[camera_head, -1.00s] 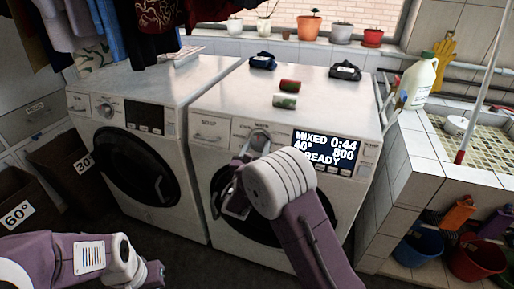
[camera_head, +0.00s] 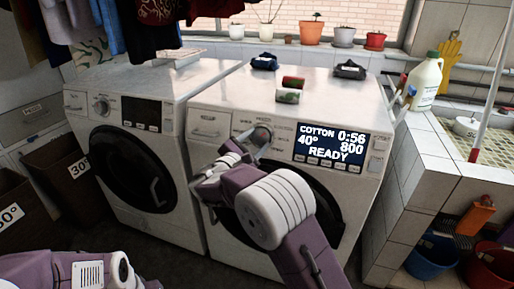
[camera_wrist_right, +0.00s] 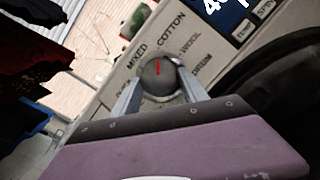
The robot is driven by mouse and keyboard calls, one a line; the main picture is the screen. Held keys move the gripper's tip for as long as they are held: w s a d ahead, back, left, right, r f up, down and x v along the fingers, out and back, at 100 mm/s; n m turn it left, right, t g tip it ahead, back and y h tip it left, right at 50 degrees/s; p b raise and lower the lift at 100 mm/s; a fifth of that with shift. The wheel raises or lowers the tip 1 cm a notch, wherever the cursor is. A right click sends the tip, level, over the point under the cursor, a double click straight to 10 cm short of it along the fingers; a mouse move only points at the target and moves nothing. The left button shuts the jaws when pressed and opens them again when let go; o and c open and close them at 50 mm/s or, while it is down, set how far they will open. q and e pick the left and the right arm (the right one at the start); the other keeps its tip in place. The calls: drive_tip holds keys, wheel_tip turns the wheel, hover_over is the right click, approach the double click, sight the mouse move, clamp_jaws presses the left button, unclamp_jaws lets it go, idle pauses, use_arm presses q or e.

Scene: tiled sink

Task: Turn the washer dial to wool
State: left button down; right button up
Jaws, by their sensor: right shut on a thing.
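The washer dial (camera_wrist_right: 150,82) is a round grey knob with a red mark on the right-hand machine. It also shows in the head view (camera_head: 262,132), partly behind my gripper. In the wrist view the red mark points up, roughly toward COTTON. MIXED is left of that label, and a blurred label that looks like WOOL is right of it. The display (camera_head: 330,147) reads COTTON, 0:56, 40°, 800, READY. My right gripper (camera_wrist_right: 160,82) is shut on the dial, one finger on each side. My left arm shows at the lower left; its fingers are out of view.
Another washer (camera_head: 150,90) stands to the left. A white jug (camera_head: 426,82) stands on the tiled ledge at right. Baskets stand on the floor at left.

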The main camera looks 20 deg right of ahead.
drive_tip(key=m, duration=0.2)
drive_tip(key=m+g, duration=0.1)
drive_tip(key=m, duration=0.1)
drive_tip(key=shift+w+a+h+b, duration=0.15)
drive_tip(key=shift+h+b, duration=0.15)
drive_tip(key=shift+b, duration=0.1)
drive_tip(key=shift+r+m+g, duration=0.15)
drive_tip(key=shift+m+g, duration=0.45)
drive_tip(key=shift+m, duration=0.65)
drive_tip(key=shift+r+m+g, duration=0.1)
drive_tip(key=shift+m+g, duration=0.5)
drive_tip(key=shift+m, duration=0.95)
drive_tip(key=o, duration=1.4)
drive_tip(key=shift+c, duration=0.2)
